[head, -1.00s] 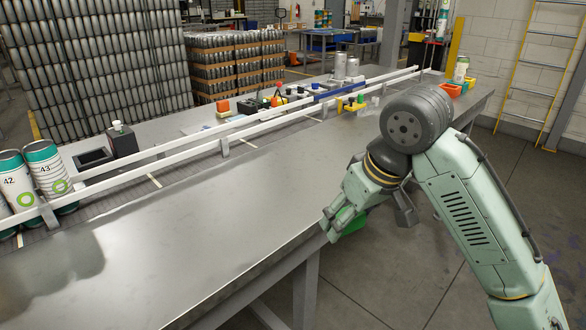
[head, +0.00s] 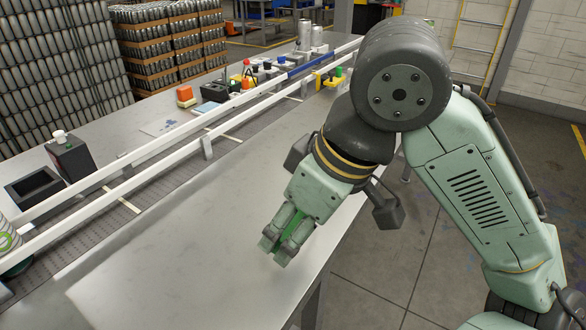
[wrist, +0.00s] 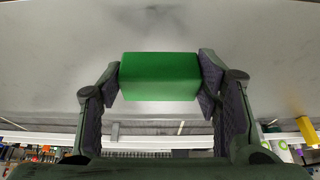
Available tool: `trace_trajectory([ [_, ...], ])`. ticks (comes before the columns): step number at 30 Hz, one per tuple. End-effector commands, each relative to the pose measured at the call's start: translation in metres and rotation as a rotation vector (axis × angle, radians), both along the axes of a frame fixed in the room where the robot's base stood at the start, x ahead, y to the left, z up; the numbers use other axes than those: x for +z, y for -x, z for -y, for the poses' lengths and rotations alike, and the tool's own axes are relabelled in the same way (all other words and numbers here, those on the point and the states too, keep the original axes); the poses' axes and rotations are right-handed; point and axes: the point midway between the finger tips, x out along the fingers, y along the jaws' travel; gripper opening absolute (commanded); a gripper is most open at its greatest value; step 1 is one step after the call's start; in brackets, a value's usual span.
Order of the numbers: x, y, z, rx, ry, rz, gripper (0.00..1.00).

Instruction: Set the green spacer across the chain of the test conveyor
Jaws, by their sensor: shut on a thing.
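My gripper (head: 282,250) is over the near edge of the steel table, shut on the green spacer. The green spacer (wrist: 160,77) is a plain green block, held between both finger pads in the wrist view. In the head view only a strip of the spacer (head: 271,244) shows between the fingers. The test conveyor (head: 100,213) runs diagonally between two white guide rails, with a dark grey chain surface. The spacer is on the near side of the conveyor, apart from it.
The near guide rail (head: 158,172) stands along the conveyor on small posts. The steel tabletop (head: 170,265) is mostly clear.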

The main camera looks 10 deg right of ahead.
Motion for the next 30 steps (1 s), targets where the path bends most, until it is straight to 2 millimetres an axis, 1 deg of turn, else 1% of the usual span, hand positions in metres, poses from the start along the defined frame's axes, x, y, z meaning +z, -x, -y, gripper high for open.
trace_trajectory([
  [5,-0.001,-0.041,0.005,0.002,-0.005,-0.005,0.3],
  [12,-0.007,-0.105,0.014,0.001,-0.004,-0.005,0.3],
  [16,-0.011,-0.133,0.018,0.002,-0.003,-0.003,0.29],
  [19,-0.013,-0.145,0.021,0.001,-0.001,-0.001,0.29],
  [23,-0.016,-0.151,0.022,0.0,-0.001,-0.001,0.29],
  [26,-0.025,-0.151,0.022,0.0,-0.002,-0.002,0.29],
  [30,-0.044,-0.15,0.023,-0.002,-0.001,-0.002,0.29],
])
